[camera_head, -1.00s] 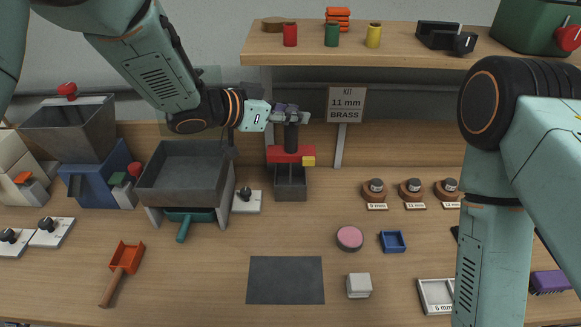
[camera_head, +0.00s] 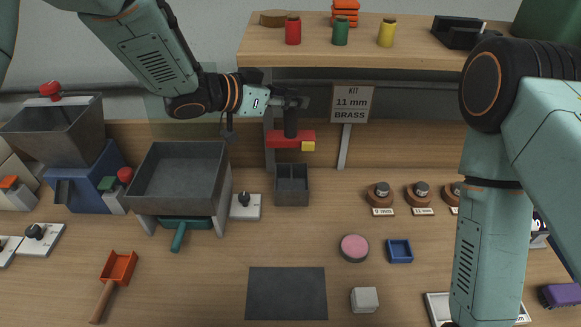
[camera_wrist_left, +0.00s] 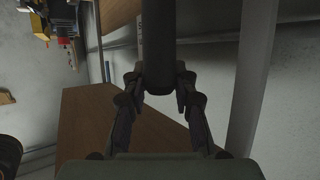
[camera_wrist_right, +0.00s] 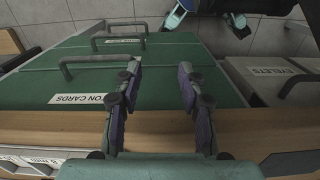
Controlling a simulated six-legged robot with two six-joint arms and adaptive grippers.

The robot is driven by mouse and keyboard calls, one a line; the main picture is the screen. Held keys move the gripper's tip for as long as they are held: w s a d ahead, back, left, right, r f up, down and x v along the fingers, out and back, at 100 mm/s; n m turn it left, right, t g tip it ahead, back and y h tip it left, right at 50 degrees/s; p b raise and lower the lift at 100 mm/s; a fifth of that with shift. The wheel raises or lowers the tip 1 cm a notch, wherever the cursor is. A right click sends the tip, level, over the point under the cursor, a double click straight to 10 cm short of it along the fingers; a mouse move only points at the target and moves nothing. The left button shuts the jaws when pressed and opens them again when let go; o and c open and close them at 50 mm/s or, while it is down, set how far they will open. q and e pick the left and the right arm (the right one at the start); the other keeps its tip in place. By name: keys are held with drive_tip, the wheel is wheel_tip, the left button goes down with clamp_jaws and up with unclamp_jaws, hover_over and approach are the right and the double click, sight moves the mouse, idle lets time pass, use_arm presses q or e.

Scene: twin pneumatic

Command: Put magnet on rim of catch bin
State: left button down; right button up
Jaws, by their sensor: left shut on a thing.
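My left gripper (camera_head: 291,102) is shut on the black upright grip (camera_head: 291,123) of what looks like the magnet, a red bar (camera_head: 286,139) with a yellow block at its right end. The left wrist view shows the dark grip (camera_wrist_left: 158,75) between the fingers. The red bar hangs level in the air. A small dark bin with a divider (camera_head: 291,201), which looks like the catch bin, stands on the table below it, with a gap between them. My right gripper (camera_wrist_right: 158,75) is open and empty in the right wrist view; its fingers do not show in the head view.
The wooden shelf (camera_head: 340,58) lies above and behind the left gripper. A sign (camera_head: 350,102) stands to the right and a large grey tray (camera_head: 180,175) to the left. A dark mat (camera_head: 286,293), pink disc (camera_head: 354,247) and white cube (camera_head: 364,300) lie nearer. Table between bin and mat is clear.

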sight(285, 137)
use_arm(q)
drive_tip(key=f, duration=0.4)
drive_tip(key=w+d+f, duration=0.1)
drive_tip(key=f, duration=0.1)
drive_tip(key=shift+f, duration=0.2)
drive_tip(key=shift+s+a+f, duration=0.3)
drive_tip(key=shift+s, duration=0.05)
drive_tip(key=f, duration=0.2)
drive_tip(key=shift+s+a+f, duration=0.15)
drive_tip(key=shift+s+f, duration=0.05)
drive_tip(key=shift+f, duration=0.15)
drive_tip(key=shift+w+d+f, duration=0.3)
drive_tip(key=shift+w, duration=0.15)
drive_tip(key=c, duration=1.5)
unclamp_jaws()
drive_tip(key=shift+f, duration=0.1)
drive_tip(key=o, duration=0.4)
drive_tip(key=shift+s+a+r, duration=0.3)
drive_tip(key=shift+s, duration=0.25)
drive_tip(key=shift+o, duration=0.2)
drive_tip(key=shift+w+d+f, duration=0.2)
drive_tip(key=shift+w+f, duration=0.05)
drive_tip(key=shift+w, duration=0.15)
drive_tip(key=v, duration=1.2)
drive_tip(key=shift+s+r, duration=0.25)
drive_tip(key=shift+w, duration=0.1)
